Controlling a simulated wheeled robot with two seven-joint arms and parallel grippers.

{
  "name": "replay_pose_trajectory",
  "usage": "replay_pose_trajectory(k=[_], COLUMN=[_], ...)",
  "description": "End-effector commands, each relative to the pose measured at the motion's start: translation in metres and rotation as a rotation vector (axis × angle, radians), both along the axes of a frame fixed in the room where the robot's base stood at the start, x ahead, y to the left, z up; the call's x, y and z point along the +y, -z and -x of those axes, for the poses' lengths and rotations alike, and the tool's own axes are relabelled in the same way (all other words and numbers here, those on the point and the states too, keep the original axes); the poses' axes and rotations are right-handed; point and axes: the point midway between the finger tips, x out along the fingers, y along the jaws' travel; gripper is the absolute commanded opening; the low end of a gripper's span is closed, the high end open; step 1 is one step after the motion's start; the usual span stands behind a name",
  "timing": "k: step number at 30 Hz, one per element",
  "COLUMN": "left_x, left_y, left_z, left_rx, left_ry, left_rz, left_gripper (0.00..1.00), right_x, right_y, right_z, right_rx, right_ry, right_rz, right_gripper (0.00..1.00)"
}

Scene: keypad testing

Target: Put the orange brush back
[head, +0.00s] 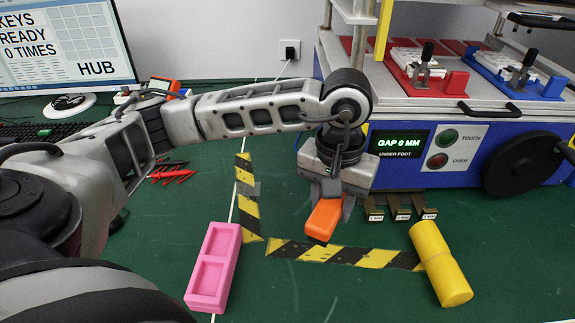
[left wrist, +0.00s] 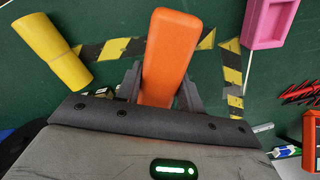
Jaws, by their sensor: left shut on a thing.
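The orange brush (head: 323,219) is held between the fingers of my left gripper (head: 331,203), which points down over the green table in front of the machine. The brush's dark lower end is close above the striped tape; I cannot tell whether it touches the table. In the left wrist view the orange brush (left wrist: 168,58) sticks out from between the dark fingers of the left gripper (left wrist: 161,88). Its bristles are hidden there. My right gripper is not in view.
A pink two-compartment holder (head: 208,288) lies left of the striped tape corner (head: 330,254). A yellow cylinder (head: 438,262) lies at right. The blue-and-white machine (head: 450,150) stands behind, with small tagged blocks (head: 400,206) at its foot. Red tools (head: 172,174) lie at left.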

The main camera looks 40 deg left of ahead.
Motion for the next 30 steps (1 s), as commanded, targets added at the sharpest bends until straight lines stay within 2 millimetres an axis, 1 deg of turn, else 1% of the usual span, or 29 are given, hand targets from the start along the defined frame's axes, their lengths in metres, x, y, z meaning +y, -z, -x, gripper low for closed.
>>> replay_pose_trajectory(k=[1, 4, 9, 12, 15, 18, 22, 26, 30], left_x=[0.009, 0.028, 0.063, 0.081, 0.094, 0.101, 0.112, 0.132, 0.157], left_y=[0.004, 0.005, 0.003, 0.001, -0.002, -0.004, -0.001, 0.011, 0.027], left_z=[0.001, 0.000, 0.003, 0.005, 0.007, 0.008, 0.002, -0.017, -0.040], left_rx=[0.005, 0.009, 0.013, 0.013, 0.010, 0.007, 0.008, 0.010, 0.010], left_ry=[-0.125, -0.444, -1.014, -1.289, -1.492, -1.613, -1.674, -1.679, -1.677], left_rz=[0.000, 0.001, -0.004, -0.010, -0.015, -0.016, -0.019, -0.019, -0.019], left_gripper=[0.17, 0.17, 0.17, 0.17, 0.17, 0.17, 0.17, 0.17, 0.17], right_x=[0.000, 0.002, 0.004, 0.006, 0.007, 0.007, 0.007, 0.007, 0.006], right_y=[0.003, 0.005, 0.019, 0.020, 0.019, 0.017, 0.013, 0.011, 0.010], right_z=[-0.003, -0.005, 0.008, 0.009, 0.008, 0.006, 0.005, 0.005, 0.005], right_rx=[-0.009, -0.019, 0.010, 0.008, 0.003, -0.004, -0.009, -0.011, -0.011], right_ry=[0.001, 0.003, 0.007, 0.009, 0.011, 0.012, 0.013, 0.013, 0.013], right_rz=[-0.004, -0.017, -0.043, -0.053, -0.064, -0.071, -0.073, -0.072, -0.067], right_gripper=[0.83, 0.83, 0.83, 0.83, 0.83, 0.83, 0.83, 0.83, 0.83])
